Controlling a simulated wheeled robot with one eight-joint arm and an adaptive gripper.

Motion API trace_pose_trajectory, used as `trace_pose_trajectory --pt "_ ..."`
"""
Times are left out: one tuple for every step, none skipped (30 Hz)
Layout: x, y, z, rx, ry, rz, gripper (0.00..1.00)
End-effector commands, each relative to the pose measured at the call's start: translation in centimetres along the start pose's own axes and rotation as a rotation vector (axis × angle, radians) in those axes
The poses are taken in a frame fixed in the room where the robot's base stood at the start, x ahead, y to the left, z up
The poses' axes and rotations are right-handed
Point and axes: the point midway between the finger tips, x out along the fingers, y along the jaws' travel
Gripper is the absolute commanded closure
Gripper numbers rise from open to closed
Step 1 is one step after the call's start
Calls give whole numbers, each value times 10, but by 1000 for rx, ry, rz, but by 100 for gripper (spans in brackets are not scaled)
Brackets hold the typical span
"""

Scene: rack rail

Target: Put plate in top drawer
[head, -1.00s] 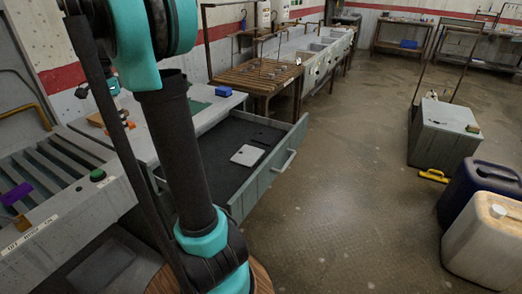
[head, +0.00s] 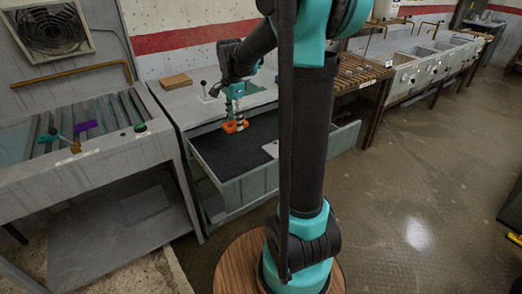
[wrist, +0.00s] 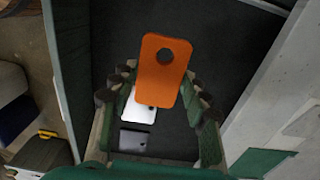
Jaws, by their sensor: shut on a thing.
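The orange plate (wrist: 163,95), a flat rounded piece with one round hole, is between the fingers of my gripper (wrist: 157,82) in the wrist view. My gripper (head: 236,112) is shut on it. In the head view the orange plate (head: 235,127) is over the open top drawer (head: 290,165), near its left part. Whether it touches the drawer's dark floor I cannot tell. A white plate (wrist: 138,110) and a dark grey one (wrist: 134,139) lie on the drawer floor. In the head view my arm hides part of the drawer.
A counter (head: 190,100) with a brown block (head: 175,81) stands behind the drawer. A slatted bench (head: 90,150) with purple and green items is at the left. Floor to the right of my arm is clear. The drawer wall (wrist: 68,80) runs along the plate's left.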

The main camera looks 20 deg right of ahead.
Motion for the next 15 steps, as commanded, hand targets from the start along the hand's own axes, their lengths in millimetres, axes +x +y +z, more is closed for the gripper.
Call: trace_pose_trajectory --pt "11 0 0 0 0 0 89" --pt "18 0 0 0 0 0 89" --pt "28 0 0 0 0 0 89" --pt "36 -1 0 0 0 0 89" --pt "43 0 0 0 0 0 89" --pt "53 -1 0 0 0 0 89" --pt "60 0 0 0 0 0 89" --pt "67 0 0 0 0 0 89" --pt "77 0 0 0 0 0 89" --pt "85 0 0 1 0 0 89" --pt "92 0 0 1 0 0 89" --pt "101 0 0 1 0 0 89" --pt "108 0 0 1 0 0 89" --pt "114 -1 0 1 0 0 89" --pt "122 0 0 1 0 0 89"
